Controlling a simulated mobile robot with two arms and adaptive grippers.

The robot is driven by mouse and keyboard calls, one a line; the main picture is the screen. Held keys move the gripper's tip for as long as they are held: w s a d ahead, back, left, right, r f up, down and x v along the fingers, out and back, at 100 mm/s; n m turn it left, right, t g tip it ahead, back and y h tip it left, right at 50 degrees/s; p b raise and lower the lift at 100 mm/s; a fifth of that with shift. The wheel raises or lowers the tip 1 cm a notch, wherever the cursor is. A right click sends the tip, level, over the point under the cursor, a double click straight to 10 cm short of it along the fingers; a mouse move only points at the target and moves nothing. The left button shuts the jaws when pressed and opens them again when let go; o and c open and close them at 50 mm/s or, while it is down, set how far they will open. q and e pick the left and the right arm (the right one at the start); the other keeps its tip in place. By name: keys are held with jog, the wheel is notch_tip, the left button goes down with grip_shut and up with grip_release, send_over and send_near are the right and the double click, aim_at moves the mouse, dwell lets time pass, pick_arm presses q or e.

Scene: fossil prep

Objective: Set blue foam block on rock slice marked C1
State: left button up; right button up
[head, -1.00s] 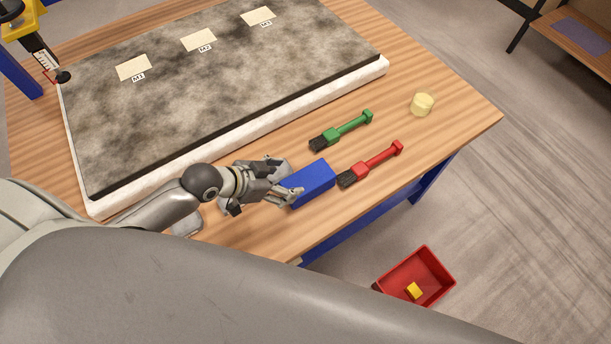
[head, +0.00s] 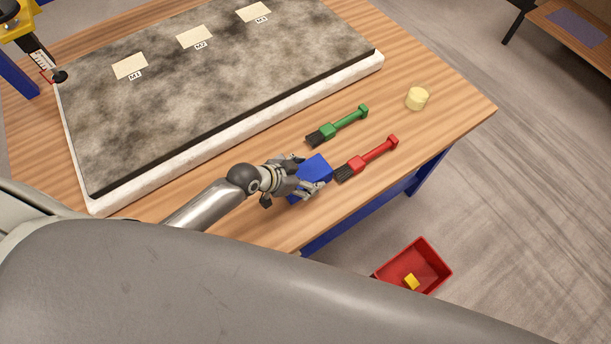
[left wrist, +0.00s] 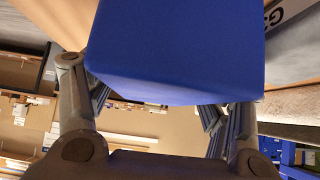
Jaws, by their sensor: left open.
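The blue foam block (head: 316,168) is on or just above the wooden table near its front edge, left of the red brush; I cannot tell whether it touches the table. My left gripper (head: 306,176) is open, with its fingers around the block's near end. In the left wrist view the blue foam block (left wrist: 180,45) fills the top middle, between the open fingers (left wrist: 165,110). A grey piece with cut-off dark lettering (left wrist: 278,14) shows at the top right there. I cannot read a C1 mark in any view. My right gripper is not in view.
A large mottled slab (head: 230,80) with patches marked M1, M2 and M3 covers much of the table (head: 440,125). A green brush (head: 340,125), a red brush (head: 370,158) and a pale yellow cylinder (head: 417,98) lie to the right. A red bin (head: 430,275) stands on the floor.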

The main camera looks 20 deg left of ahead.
aim_at(311, 170)
pick_arm(q)
jog(key=c, duration=0.7)
jog(key=shift+r, duration=0.45)
notch_tip(311, 170, up, 2)
jog(key=shift+r, duration=0.1)
jog(key=s+d+r+b, duration=0.2)
jog(key=s+r, duration=0.7)
jog(key=s, duration=0.5)
jog(key=shift+r, duration=0.4)
